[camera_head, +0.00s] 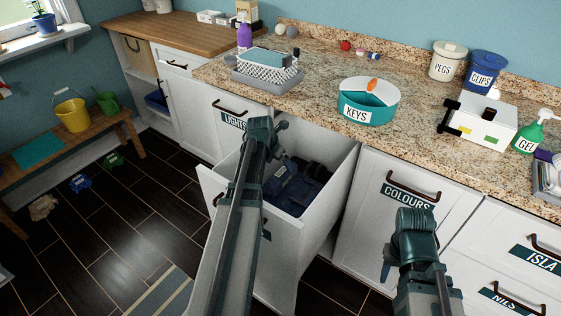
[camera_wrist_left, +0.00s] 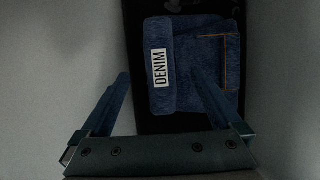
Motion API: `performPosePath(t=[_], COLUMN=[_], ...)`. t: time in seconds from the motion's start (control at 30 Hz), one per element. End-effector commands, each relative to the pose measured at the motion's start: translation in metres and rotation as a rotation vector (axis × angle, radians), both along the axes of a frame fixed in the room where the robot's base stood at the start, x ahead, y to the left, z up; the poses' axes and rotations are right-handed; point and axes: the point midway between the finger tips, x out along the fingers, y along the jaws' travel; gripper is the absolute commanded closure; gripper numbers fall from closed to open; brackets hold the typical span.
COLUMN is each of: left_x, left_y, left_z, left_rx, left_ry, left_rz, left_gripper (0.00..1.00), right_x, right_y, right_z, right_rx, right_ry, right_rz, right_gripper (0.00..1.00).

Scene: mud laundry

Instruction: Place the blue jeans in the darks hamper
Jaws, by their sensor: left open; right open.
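The blue jeans (camera_wrist_left: 205,65), folded and with a white DENIM label, lie inside the open pull-out hamper; they also show in the head view (camera_head: 289,190). The hamper (camera_head: 340,184) is a white bin standing out from the cabinet, and its front label is mostly hidden by my left arm. My left gripper (camera_wrist_left: 160,95) is open above the jeans, its two fingers apart and nothing held between them. In the head view the left gripper is largely hidden behind its own arm. My right gripper (camera_head: 388,268) hangs before the COLOURS door, its fingertips hardly visible.
Dark cloth lies under the jeans in the hamper. The COLOURS door (camera_head: 370,215) and LIGHTS door (camera_head: 200,120) are closed. The granite counter holds a KEYS tub (camera_head: 358,112) and a white box (camera_head: 480,122). A bench (camera_head: 70,150) stands left; the dark floor between is mostly clear.

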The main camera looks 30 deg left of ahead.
Motion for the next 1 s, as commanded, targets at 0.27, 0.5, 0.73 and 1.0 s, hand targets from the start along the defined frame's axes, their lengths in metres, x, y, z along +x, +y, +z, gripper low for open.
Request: performPosePath(t=[0.27,0.5,0.73,1.0], left_x=[-0.019,-0.028,-0.028,-0.028], left_y=[0.001,0.002,0.002,0.002], left_z=[0.05,0.069,0.068,0.068], left_rx=[0.0,0.0,0.0,0.0], left_ry=[0.0,0.0,0.0,0.0], left_rz=[0.0,0.0,0.0,-0.001], left_gripper=[0.02,0.02,0.02,0.02], right_x=[0.0,0.0,0.0,0.0], right_y=[0.0,0.0,0.0,0.0], right_z=[0.05,0.069,0.068,0.068], right_rx=[0.0,0.0,0.0,0.0], right_ry=[0.0,0.0,0.0,0.0], right_rz=[0.0,0.0,0.0,0.0], right_gripper=[0.56,0.56,0.56,0.56])
